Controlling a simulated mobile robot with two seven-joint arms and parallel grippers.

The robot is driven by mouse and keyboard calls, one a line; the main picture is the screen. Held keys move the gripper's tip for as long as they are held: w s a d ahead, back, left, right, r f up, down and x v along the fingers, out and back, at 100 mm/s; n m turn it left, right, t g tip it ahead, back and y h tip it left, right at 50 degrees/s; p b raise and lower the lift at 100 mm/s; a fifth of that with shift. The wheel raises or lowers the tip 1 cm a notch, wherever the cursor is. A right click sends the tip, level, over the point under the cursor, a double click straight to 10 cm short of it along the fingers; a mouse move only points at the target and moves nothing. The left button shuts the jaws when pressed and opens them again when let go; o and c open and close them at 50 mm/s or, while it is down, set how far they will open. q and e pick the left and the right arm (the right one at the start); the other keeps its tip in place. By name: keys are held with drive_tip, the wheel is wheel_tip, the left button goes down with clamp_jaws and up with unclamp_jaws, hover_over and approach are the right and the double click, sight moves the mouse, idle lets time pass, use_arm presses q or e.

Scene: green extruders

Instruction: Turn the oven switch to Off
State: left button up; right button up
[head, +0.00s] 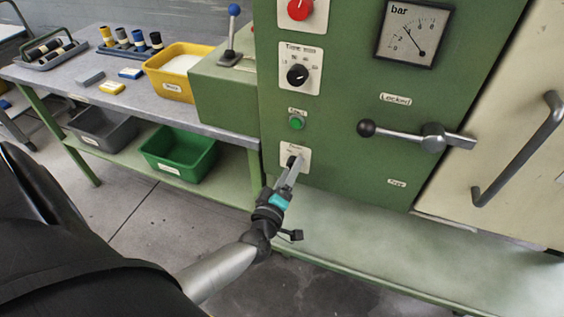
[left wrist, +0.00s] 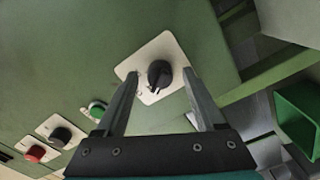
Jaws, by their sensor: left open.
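The oven switch (left wrist: 159,74) is a black rotary knob on a pale plate (left wrist: 147,55) low on the green machine front. In the left wrist view it lies between the fingertips, beyond them or level with them; contact does not show. In the head view my left gripper (head: 291,168) reaches up to the plate (head: 302,153) and partly covers the knob (head: 293,161). My left gripper is open, with one finger on each side of the knob in the left wrist view (left wrist: 161,80). The plate's lettering is too small to read. My right gripper is not in view.
Above the switch are a green button (head: 297,122), a black timer knob (head: 297,75) and a red knob (head: 300,9). A lever handle (head: 400,133) sticks out to the right. A green bin (head: 180,154) stands on the lower shelf at left.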

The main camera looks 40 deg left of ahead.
use_arm(q)
drive_tip(key=p+v, duration=0.1)
drive_tip(key=v, duration=1.4)
drive_tip(key=shift+d, duration=0.15)
